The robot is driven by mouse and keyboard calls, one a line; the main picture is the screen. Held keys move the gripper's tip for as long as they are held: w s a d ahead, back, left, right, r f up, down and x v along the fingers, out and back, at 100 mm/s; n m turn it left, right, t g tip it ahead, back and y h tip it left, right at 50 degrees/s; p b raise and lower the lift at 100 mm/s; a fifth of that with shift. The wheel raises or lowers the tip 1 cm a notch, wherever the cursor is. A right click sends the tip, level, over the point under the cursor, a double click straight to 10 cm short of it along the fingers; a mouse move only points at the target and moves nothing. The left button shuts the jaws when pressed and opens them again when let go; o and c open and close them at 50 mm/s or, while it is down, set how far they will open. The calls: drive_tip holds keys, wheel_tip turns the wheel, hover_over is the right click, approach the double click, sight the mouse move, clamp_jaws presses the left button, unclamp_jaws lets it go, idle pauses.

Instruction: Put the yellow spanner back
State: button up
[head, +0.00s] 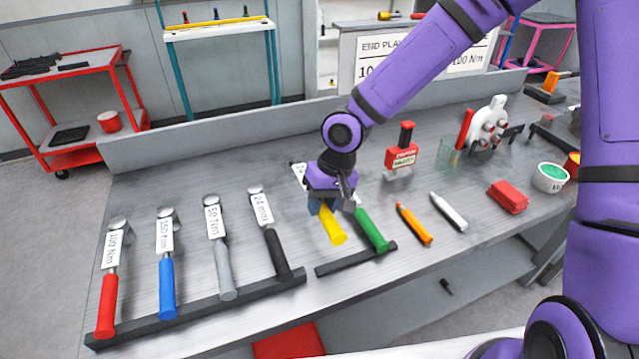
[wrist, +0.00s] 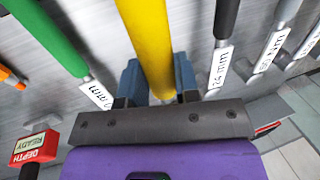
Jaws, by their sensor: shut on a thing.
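The yellow spanner (head: 333,226) is in my gripper (head: 327,203), with its handle pointing to the table's front edge. In the wrist view the yellow handle (wrist: 150,45) runs between my two blue fingers (wrist: 158,82), which are shut on it. Its head is hidden by the gripper. In the head view it lies between the black-handled spanner (head: 276,252) and the green-handled spanner (head: 371,230). The handle's end shows just behind the short black rack bar (head: 340,264); I cannot tell whether it touches anything.
A long black rack bar (head: 205,309) supports red (head: 106,306), blue (head: 167,288) and grey (head: 224,272) handles at left.

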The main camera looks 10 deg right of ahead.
drive_tip(key=shift+w, duration=0.2)
drive_tip(key=shift+r, duration=0.1)
drive_tip(key=shift+f, duration=4.4)
drive_tip(key=o, duration=1.1)
